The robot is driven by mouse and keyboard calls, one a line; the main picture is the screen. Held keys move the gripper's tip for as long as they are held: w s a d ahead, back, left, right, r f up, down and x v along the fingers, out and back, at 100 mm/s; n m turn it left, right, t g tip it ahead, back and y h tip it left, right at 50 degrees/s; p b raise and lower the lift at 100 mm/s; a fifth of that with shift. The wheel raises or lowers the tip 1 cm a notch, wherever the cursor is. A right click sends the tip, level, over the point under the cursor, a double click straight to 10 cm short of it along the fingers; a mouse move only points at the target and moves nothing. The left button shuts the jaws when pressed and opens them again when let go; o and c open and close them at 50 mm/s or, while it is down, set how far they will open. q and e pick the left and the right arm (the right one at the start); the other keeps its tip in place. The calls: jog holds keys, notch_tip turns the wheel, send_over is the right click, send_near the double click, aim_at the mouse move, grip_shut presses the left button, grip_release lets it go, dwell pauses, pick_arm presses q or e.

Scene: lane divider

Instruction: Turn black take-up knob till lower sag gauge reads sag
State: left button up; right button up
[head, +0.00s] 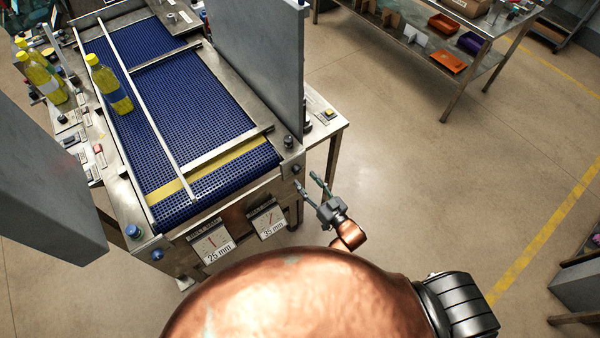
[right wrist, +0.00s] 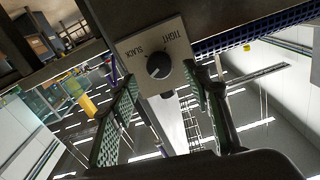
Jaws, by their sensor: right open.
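The black take-up knob (right wrist: 159,66) sits on a pale plate marked TIGHT and SLACK in the right wrist view. In the head view the knob (head: 296,169) is at the conveyor's near right corner. My right gripper (head: 308,183) is open just in front of it. In the right wrist view its fingers (right wrist: 160,95) stand either side of the plate's lower part, apart from the knob. Two dial gauges hang on the conveyor's front, one labelled 25 mm (head: 212,244) and one 35 mm (head: 268,222). Their red needles are too small to read. My left gripper is out of view.
The blue conveyor belt (head: 190,100) carries a yellow bottle (head: 108,84). Blue knobs (head: 133,231) sit at the near left corner, and another black knob (head: 288,141) on top at right. Grey panels (head: 258,60) flank the belt. Open floor lies to the right.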

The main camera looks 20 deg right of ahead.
aim_at(299, 172)
jog(key=x, duration=0.5)
jog(key=shift+f, duration=0.1)
jog(key=c, duration=1.1)
